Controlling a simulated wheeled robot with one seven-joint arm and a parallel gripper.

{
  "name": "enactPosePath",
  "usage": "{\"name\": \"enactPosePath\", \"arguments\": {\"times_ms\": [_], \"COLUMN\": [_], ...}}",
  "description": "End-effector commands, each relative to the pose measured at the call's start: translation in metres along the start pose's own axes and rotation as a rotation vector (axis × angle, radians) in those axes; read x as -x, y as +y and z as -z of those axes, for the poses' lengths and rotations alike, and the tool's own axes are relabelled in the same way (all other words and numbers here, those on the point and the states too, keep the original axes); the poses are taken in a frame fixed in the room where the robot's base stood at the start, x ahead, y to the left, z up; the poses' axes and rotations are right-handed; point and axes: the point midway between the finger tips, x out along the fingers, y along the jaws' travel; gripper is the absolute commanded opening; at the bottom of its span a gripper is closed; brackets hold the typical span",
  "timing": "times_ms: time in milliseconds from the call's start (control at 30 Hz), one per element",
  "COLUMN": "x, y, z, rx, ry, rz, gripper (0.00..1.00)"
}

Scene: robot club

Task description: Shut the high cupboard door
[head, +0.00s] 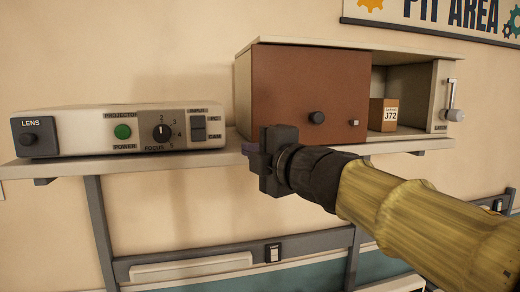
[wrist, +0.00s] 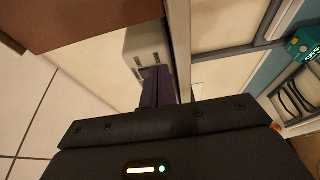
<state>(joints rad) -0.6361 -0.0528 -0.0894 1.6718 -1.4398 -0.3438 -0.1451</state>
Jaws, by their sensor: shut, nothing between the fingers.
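The high cupboard (head: 240,95) is a cream box on a wall shelf. Its red-brown door (head: 300,85) covers the left and middle of the front and leaves a gap at the right. A lever-like latch (head: 453,100) is on the cupboard's right side. My gripper (head: 250,149) is shut and empty, in front of the shelf near the cupboard's lower left corner. In the wrist view its fingers (wrist: 160,87) are together, below a red-brown panel (wrist: 90,20), apparently the door.
A small brown box (head: 390,115) marked J72 stands inside the cupboard. A projector unit (head: 120,130) sits left of the cupboard on the shelf (head: 100,167). A sign (head: 440,15) hangs above. Dark rails and a teal panel (head: 220,282) are below.

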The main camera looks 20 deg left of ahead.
Motion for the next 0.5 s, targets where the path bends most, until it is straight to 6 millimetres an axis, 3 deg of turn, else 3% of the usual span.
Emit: {"name": "enactPosePath", "arguments": {"times_ms": [433,500], "x": [-0.075,-0.074], "y": [0.001,0.003], "z": [0.0,-0.009], "rx": [-0.001,-0.001], "ry": [0.0,-0.005], "rz": [0.002,0.0], "gripper": [0.0,0.0]}}
